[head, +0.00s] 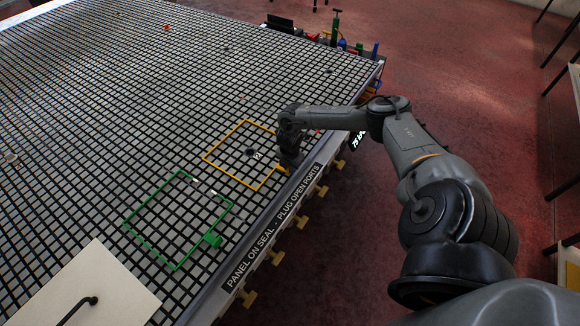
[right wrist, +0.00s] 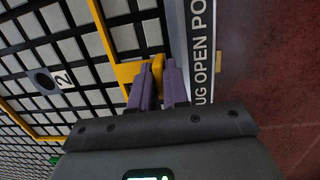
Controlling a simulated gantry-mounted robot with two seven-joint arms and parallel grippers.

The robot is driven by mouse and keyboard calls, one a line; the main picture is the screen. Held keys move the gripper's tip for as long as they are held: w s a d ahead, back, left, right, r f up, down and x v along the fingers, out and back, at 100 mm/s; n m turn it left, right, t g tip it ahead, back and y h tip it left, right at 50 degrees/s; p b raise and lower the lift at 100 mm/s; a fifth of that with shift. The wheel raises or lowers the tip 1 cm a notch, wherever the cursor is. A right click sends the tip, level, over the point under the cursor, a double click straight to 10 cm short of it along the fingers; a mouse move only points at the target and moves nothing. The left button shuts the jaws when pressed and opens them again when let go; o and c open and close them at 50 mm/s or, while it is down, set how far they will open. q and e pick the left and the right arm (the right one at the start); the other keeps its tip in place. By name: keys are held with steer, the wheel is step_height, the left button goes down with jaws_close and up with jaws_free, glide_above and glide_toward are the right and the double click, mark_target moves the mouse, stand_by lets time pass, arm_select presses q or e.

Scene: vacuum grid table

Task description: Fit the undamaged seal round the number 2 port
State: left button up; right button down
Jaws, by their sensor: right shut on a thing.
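The orange-yellow seal (head: 225,139) is a square frame that surrounds the number 2 port (head: 251,153) in the head view. In the right wrist view the port (right wrist: 43,81) and its "2" label lie inside the yellow frame (right wrist: 104,32). My right gripper (head: 286,167) is shut on the seal's tab at the table's front edge; its purple fingers (right wrist: 158,84) show against the tab. I cannot tell whether the frame lies flat or slightly above the grid. A green seal (head: 153,197) lies nearer, with a pale break on one side. My left gripper is not in view.
A pale panel (head: 85,285) with a black handle (head: 78,308) lies at the lower left. The lettered table edge (head: 270,230) has several yellow knobs below it. Small tools (head: 338,36) stand at the far corner. Much of the grid beyond is clear.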

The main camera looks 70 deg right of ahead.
steer(key=shift+f, duration=0.25)
stand_by(0.4)
stand_by(0.3)
steer(key=c, duration=1)
jaws_free()
steer(key=shift+c, duration=0.2)
